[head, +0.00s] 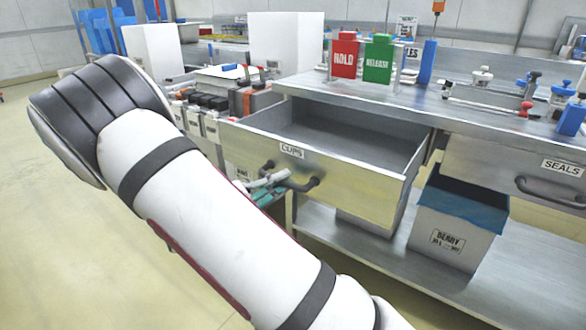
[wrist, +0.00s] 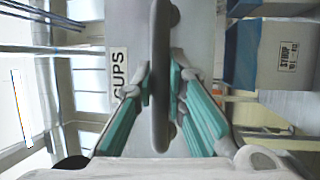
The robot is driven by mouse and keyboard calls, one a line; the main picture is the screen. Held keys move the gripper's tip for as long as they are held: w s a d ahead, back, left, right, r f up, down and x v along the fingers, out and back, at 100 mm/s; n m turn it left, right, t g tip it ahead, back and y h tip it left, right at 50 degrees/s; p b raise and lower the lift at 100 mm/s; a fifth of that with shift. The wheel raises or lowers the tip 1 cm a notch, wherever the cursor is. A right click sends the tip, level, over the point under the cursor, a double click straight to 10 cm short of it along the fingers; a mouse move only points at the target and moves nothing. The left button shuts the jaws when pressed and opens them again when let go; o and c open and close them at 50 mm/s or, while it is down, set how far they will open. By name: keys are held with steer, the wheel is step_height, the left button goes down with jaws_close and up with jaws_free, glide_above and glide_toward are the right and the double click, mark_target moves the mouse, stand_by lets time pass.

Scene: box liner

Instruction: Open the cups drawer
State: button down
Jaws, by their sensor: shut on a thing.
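The cups drawer (head: 370,187) is pulled out from the metal bench, and its empty inside shows in the head view. Its front bears a CUPS label (head: 292,151), which also shows sideways in the wrist view (wrist: 120,72). The dark bar handle (head: 312,184) is on the drawer front below the label; it runs upright through the wrist view (wrist: 160,75). My gripper (wrist: 160,95) is shut on the handle, with a green-padded finger on each side of it. In the head view my arm hides part of the gripper.
The SEALS drawer (head: 520,165) is shut at the right. A bin with a blue liner (head: 460,205) stands on the lower shelf, right of the open drawer. Open floor lies at the left.

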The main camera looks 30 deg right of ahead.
steer(key=shift+s+a+p, duration=0.1)
steer(key=shift+s+a, duration=0.2)
steer(key=shift+a, duration=0.55)
steer(key=shift+s+a+p, duration=0.1)
steer(key=shift+s+a, duration=0.2)
steer(key=shift+a, duration=0.6)
steer(key=shift+s+a+p, duration=0.1)
steer(key=shift+s+a, duration=0.2)
steer(key=shift+a, duration=0.55)
steer(key=c, duration=1.6)
jaws_free()
steer(key=a+f, duration=0.2)
steer(key=a, duration=0.9)
steer(key=shift+w+a+f, duration=0.15)
steer(key=shift+w+a, duration=0.2)
